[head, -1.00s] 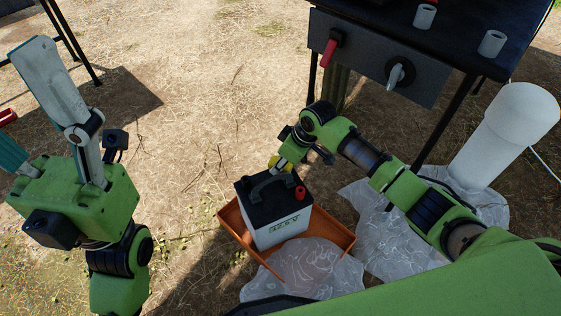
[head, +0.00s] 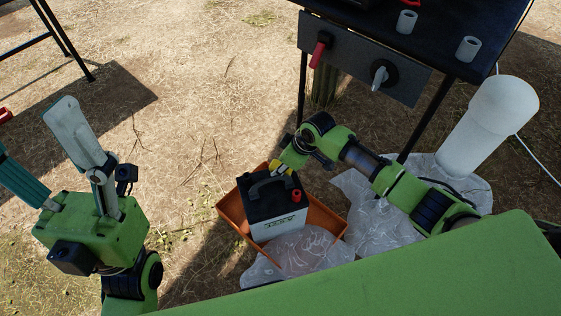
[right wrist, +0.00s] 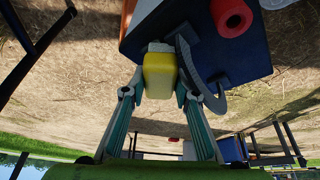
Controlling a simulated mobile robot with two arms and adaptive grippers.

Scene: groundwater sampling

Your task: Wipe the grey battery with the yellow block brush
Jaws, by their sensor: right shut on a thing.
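The grey battery (head: 278,228) has pale sides, a black top, a dark carry handle and a red terminal cap. It stands upright in an orange tray (head: 231,212) on the ground. My right gripper (right wrist: 160,80) is shut on the yellow block brush (right wrist: 160,70). In the head view the brush (head: 274,167) is at the far edge of the battery's top, mostly behind the wrist. In the right wrist view it overlaps the black top next to the handle; I cannot tell whether it touches. My left gripper (head: 34,132) is open and empty, raised at the left, away from the battery.
A dark table (head: 440,45) with a front panel, red and grey switch handles and white cylinders stands at the upper right. A white pipe (head: 485,130) rises from clear plastic sheeting (head: 375,215). A shiny plastic sheet lies at the tray's front. Ground left of the tray is free.

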